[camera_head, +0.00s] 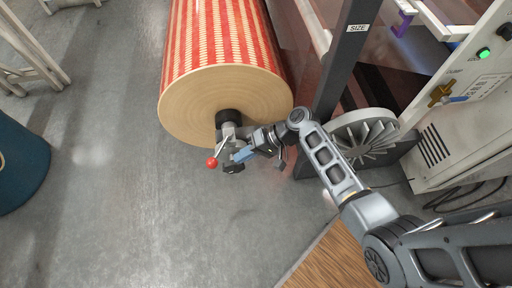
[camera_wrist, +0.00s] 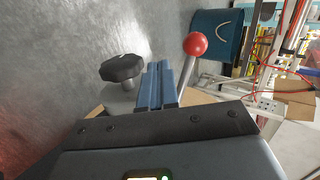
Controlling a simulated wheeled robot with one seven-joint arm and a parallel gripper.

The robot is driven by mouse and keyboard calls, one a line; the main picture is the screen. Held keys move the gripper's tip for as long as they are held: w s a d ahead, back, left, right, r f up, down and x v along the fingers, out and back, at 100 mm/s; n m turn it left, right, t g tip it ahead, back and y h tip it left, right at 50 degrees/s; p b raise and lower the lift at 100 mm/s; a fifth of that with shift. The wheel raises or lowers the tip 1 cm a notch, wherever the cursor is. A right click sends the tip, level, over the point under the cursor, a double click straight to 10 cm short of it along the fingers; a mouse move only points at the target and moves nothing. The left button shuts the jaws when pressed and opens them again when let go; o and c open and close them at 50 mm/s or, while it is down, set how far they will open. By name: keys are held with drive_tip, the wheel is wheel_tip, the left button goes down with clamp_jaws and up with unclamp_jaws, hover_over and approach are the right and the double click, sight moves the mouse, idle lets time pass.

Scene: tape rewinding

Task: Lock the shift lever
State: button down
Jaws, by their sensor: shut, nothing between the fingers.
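The shift lever shows as a thin metal rod with a red ball knob (camera_head: 212,162) at the end of the roll's shaft. In the wrist view its red ball (camera_wrist: 195,44) stands just right of my fingertips, on a grey rod leaning up to the right. My gripper (camera_head: 242,154) is shut and empty, its blue fingers beside the metal shaft fitting. In the wrist view the gripper (camera_wrist: 162,75) lies between the lever and a black knob (camera_wrist: 122,68) on the left. I cannot tell whether a finger touches the rod, as the lever's base is hidden.
The large red and cream patterned roll (camera_head: 222,50) is behind the shaft. A grey post (camera_head: 340,65) and a spoked handwheel (camera_head: 362,137) stand to the right, near a white control cabinet (camera_head: 465,110). Open grey floor (camera_head: 110,190) lies left. A blue bin (camera_wrist: 217,38) stands beyond.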

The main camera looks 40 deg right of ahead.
sight(220, 148)
drive_tip(key=w+a, duration=0.1)
drive_tip(key=a, duration=0.1)
drive_tip(key=w+a, duration=0.1)
drive_tip(key=shift+w+a+r, duration=0.15)
drive_tip(key=shift+w+a, duration=0.05)
drive_tip(key=shift+a, duration=0.2)
drive_tip(key=shift+p, duration=0.35)
